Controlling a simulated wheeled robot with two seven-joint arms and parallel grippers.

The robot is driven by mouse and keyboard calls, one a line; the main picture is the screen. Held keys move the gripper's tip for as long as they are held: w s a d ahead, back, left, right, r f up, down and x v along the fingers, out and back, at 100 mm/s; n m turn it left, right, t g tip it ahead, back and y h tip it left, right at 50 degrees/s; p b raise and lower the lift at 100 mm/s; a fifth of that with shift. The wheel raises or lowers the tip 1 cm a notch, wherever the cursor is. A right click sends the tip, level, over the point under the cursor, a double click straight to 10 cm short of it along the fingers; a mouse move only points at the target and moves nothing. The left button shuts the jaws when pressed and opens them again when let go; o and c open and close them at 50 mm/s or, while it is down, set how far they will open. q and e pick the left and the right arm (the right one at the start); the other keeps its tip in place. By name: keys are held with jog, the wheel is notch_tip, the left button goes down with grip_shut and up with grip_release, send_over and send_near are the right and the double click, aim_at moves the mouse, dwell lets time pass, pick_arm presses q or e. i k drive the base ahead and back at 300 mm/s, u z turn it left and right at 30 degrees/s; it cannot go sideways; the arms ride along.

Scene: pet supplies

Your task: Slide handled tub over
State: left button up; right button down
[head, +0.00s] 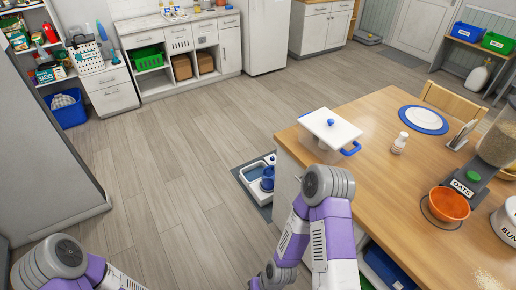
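A white lidded tub (326,142) with a blue knob and a blue side handle stands upright at the far left corner of the wooden counter (385,190). My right arm rises in front of the counter's left side, below the tub in the picture and apart from it. Part of my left arm shows at the bottom left corner, over the floor. Neither gripper's fingers show in the head view. The underside of the tub is hidden.
A blue-rimmed plate (424,120), a white shaker (399,143), an orange bowl (449,204) and an oats dispenser (470,183) stand on the counter. Bare wood lies right of and in front of the tub. A pet feeding station (258,178) sits on the floor beside the counter.

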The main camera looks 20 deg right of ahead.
aim_at(328, 156)
jog(key=u, duration=0.3)
jog(key=i, duration=2.35)
jog(key=z, duration=1.1)
